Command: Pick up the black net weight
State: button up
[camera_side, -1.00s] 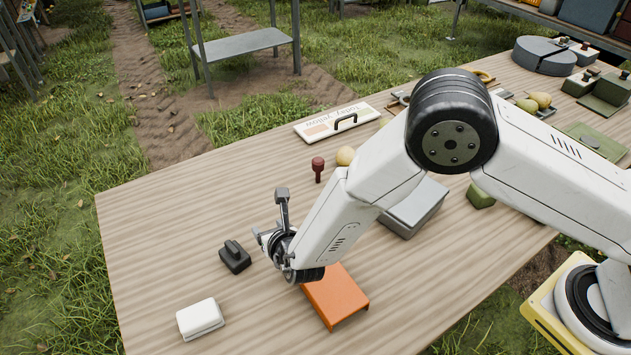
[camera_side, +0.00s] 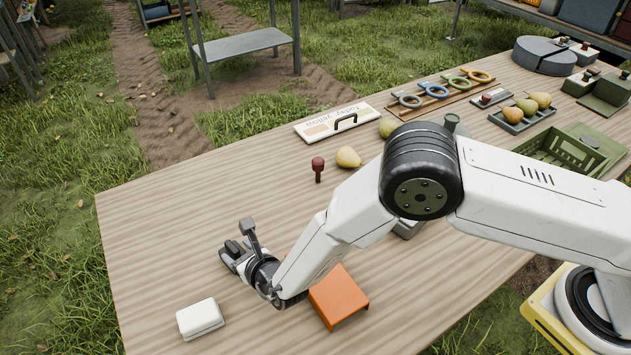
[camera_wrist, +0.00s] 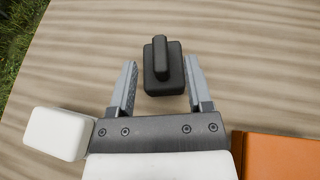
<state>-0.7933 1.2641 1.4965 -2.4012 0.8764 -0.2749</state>
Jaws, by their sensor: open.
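The black net weight (camera_wrist: 164,78) is a dark block with a raised ridge handle on top. In the wrist view it lies on the wooden table between and slightly ahead of the two fingertips of my gripper (camera_wrist: 160,66). The jaws are open, with a gap visible on both sides of the weight. In the side view the weight (camera_side: 233,247) is partly hidden behind my gripper (camera_side: 232,258), which is low beside it.
A white block (camera_side: 200,319) sits near the table's front left. An orange stand (camera_side: 339,298) is to the right of my gripper. A dark red-topped peg (camera_side: 318,169) and a yellow pear (camera_side: 348,157) stand farther back.

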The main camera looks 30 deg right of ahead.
aim_at(231, 246)
jog(key=shift+w+f, duration=0.1)
jog(key=shift+w, duration=0.15)
jog(key=shift+x, duration=2.45)
grip_shut()
